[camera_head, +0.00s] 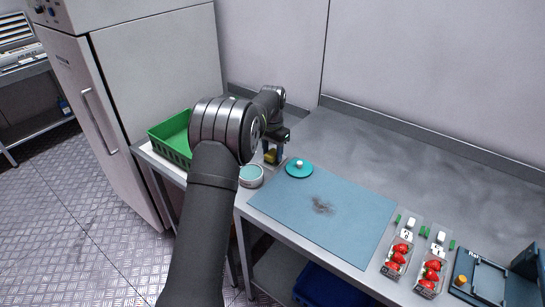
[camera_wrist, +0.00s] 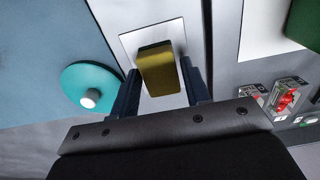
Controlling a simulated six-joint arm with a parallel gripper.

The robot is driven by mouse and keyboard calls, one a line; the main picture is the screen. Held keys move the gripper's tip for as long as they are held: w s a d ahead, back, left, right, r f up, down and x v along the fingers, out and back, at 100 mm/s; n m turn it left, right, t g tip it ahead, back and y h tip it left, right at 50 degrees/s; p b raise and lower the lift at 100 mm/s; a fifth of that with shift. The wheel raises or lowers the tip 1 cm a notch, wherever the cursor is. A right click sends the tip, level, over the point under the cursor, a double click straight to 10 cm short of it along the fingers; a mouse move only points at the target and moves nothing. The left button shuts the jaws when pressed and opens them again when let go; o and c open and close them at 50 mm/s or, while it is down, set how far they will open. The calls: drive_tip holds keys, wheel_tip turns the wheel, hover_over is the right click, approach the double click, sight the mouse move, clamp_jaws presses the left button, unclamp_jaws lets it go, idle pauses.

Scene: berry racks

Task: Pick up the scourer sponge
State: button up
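The scourer sponge (camera_wrist: 158,70) is a yellow-olive block on a pale square plate (camera_wrist: 130,42) in the wrist view. My gripper (camera_wrist: 159,66) is open, with one dark finger on each side of the sponge. Narrow gaps seem to show beside it, and I see no clear grip. In the head view the sponge (camera_head: 270,156) shows as a small yellow patch below my gripper (camera_head: 274,147), partly hidden by it. My fingertips are hard to make out there.
A teal disc with a white knob (camera_head: 299,168) lies at the edge of the blue mat (camera_head: 330,220), which has a dark smudge. A round teal-topped tub (camera_head: 251,175) stands close by. A green crate (camera_head: 172,140) is at left; strawberry punnets (camera_head: 398,254) stand at right.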

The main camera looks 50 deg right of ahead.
sight(275, 154)
drive_tip(key=c, duration=0.6)
drive_tip(key=shift+r, duration=0.55)
drive_tip(key=r, duration=0.2)
drive_tip(key=s+r, duration=0.1)
drive_tip(key=shift+r, duration=0.35)
drive_tip(key=s+r, duration=0.2)
drive_tip(key=s, duration=0.1)
drive_tip(key=s+r, duration=0.2)
drive_tip(key=s, duration=0.2)
drive_tip(key=s+a+r, duration=0.1)
drive_tip(key=s+r, duration=0.1)
drive_tip(key=s, duration=0.1)
drive_tip(key=shift+s+r, duration=0.1)
drive_tip(key=shift+s, duration=0.25)
